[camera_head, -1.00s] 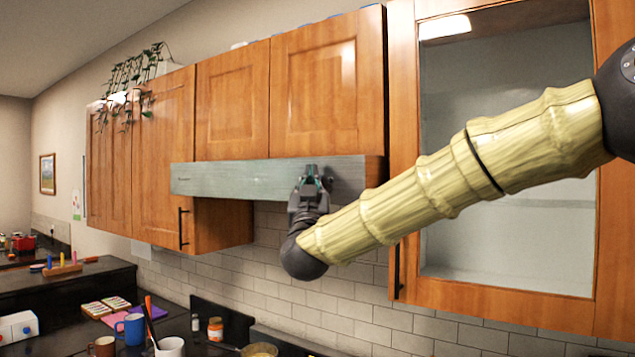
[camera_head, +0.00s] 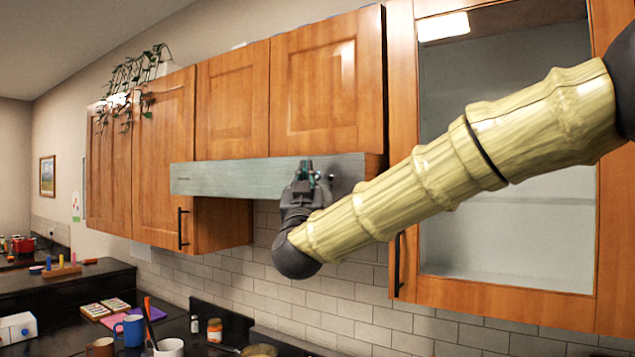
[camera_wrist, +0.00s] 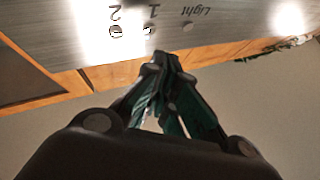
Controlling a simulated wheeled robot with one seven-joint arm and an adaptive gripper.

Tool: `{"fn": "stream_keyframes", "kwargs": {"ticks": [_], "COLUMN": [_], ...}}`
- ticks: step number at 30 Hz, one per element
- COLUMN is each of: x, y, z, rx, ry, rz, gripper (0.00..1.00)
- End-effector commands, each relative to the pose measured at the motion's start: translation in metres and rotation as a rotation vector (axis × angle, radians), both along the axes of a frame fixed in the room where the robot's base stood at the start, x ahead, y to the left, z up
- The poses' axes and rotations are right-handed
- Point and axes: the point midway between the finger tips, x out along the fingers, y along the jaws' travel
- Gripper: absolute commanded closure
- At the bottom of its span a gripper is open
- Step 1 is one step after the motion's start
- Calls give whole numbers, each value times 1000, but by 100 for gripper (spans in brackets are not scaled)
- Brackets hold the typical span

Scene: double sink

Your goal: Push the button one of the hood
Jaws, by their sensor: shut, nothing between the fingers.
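The hood (camera_head: 235,180) is a long grey-green metal front under the wooden wall cabinets. My gripper (camera_head: 306,170) is in front of the right part of the hood in the head view and hides the controls there. In the wrist view the hood's panel (camera_wrist: 60,55) appears upside down, with the marks "2", "1" and "Light". Button one (camera_wrist: 150,30) is the round button beside the "1", between the button by "2" (camera_wrist: 116,31) and the Light button (camera_wrist: 187,27). My gripper's fingertips (camera_wrist: 165,59) are together just below button one in the picture; I cannot tell whether they touch the panel.
Wooden cabinets (camera_head: 327,88) hang above the hood, and a glass-door cabinet (camera_head: 508,150) stands to the right behind my arm. A hanging plant (camera_head: 130,85) is at the upper left. The dark counter below holds mugs, a jar and a pan. Open space lies below the hood.

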Motion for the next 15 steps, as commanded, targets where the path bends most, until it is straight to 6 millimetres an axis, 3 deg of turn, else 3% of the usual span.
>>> {"fn": "stream_keyframes", "kwargs": {"ticks": [15], "x": [-32], "y": [24], "z": [-1], "rx": [-1], "ry": [-1], "rz": [1], "gripper": [100]}}
